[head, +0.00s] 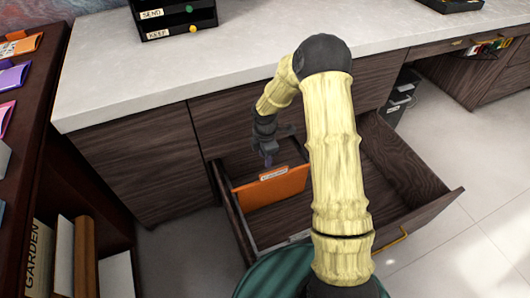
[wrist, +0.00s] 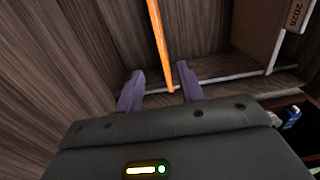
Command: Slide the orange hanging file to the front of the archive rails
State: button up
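The orange hanging file (head: 272,190) hangs upright across the open drawer (head: 425,205) in the head view, with a pale label tab on its top edge. My gripper (head: 268,158) is just above its top edge, pointing down. In the wrist view the file (wrist: 158,35) is a thin orange strip seen edge-on, its near end between the two fingers. My gripper (wrist: 160,72) is open there, with a gap on each side of the strip. A pale archive rail (wrist: 225,78) runs across beyond the fingers. My arm hides much of the drawer's middle.
A brown file with a "2026" tab (wrist: 296,14) is at the upper right in the wrist view. A green rounded seat (head: 268,278) stands close before the drawer. The worktop (head: 235,65) overhangs behind, with a black letter tray (head: 172,22). A bookcase (head: 50,130) is at left.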

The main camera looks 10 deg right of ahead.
aim_at(265, 180)
notch_tip(265, 180, down, 14)
jog(key=b, duration=0.5)
jog(key=shift+c, duration=0.2)
grip_shut()
jog(key=shift+s, duration=0.1)
